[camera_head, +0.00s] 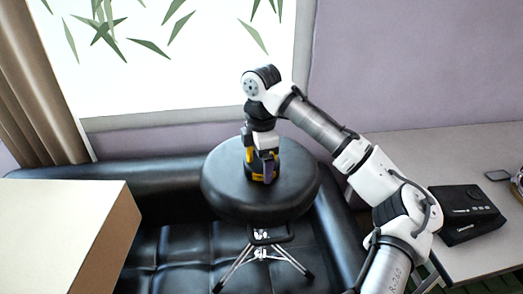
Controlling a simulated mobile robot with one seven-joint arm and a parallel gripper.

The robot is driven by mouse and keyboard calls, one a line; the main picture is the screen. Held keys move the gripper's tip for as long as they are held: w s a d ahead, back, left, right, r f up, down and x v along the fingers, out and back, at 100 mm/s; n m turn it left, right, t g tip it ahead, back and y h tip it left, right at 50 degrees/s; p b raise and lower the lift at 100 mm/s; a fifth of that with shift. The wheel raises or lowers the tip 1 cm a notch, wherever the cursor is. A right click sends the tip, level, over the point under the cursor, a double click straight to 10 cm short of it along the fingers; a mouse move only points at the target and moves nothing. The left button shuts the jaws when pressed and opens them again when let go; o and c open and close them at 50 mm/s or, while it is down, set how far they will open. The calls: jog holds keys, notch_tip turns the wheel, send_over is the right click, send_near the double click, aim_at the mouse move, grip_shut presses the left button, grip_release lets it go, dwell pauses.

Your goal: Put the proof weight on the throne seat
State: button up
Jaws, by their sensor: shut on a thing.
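The throne seat (222,187) is a round black padded stool top on a chrome tripod stand in the middle of the head view. My gripper (263,165) points down over the middle of the seat. It is shut on the proof weight (256,177), a small yellow and black piece. The fingers cover part of the weight. The weight's bottom appears at or very close to the seat surface; I cannot tell for sure whether it touches.
A black tufted sofa (180,249) stands behind and around the throne. A pale box-like block (62,225) fills the lower left. On the right, a light table (400,148) carries a black device (466,213). A window (190,55) is at the back.

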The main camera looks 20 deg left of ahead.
jog(key=o, duration=1.8)
notch_tip(320, 180, up, 12)
jog(key=shift+r, duration=0.1)
